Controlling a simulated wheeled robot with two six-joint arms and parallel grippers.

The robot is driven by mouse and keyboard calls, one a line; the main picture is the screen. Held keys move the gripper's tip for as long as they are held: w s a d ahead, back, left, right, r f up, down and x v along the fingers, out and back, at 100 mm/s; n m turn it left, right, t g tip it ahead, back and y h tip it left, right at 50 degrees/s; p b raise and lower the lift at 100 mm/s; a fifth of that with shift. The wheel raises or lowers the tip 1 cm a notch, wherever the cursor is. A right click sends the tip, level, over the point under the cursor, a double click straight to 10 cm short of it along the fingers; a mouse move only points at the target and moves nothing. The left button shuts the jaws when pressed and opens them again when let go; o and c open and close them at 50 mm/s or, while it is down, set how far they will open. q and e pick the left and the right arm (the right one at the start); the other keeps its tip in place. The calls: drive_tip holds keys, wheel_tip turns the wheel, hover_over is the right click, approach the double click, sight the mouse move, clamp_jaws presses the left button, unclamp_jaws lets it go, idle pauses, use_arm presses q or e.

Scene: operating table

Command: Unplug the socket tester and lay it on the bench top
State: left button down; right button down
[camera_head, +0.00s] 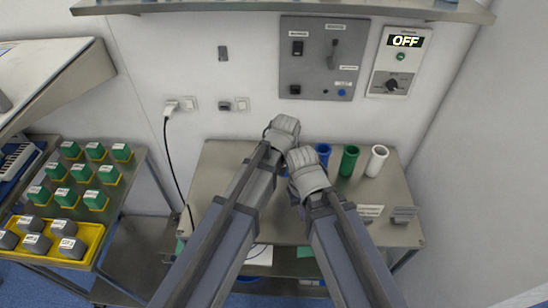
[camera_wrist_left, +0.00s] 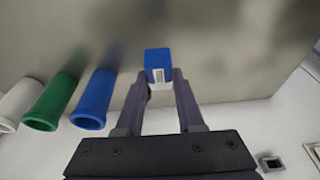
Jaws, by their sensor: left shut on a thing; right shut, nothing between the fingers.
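The socket tester, a small blue block (camera_wrist_left: 158,58) with a white label and a pale lower part, is between the fingers of my left gripper (camera_wrist_left: 160,80) in the left wrist view. The gripper is shut on it, and it is clear of the wall sockets. The bench top (camera_head: 222,162) lies behind it; I cannot tell whether they touch.
Blue, green (camera_head: 349,160) and white (camera_head: 376,160) cups stand right of the grippers. A plug with a black cord (camera_head: 172,107) sits in a wall socket. A grey control panel (camera_head: 318,60) and an OFF unit (camera_head: 399,62) are above. Bare bench lies left of the arms.

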use_arm(q)
drive_tip(key=shift+s+d, duration=0.15)
drive_tip(key=shift+f, duration=0.1)
use_arm(e)
drive_tip(key=shift+f, duration=0.15)
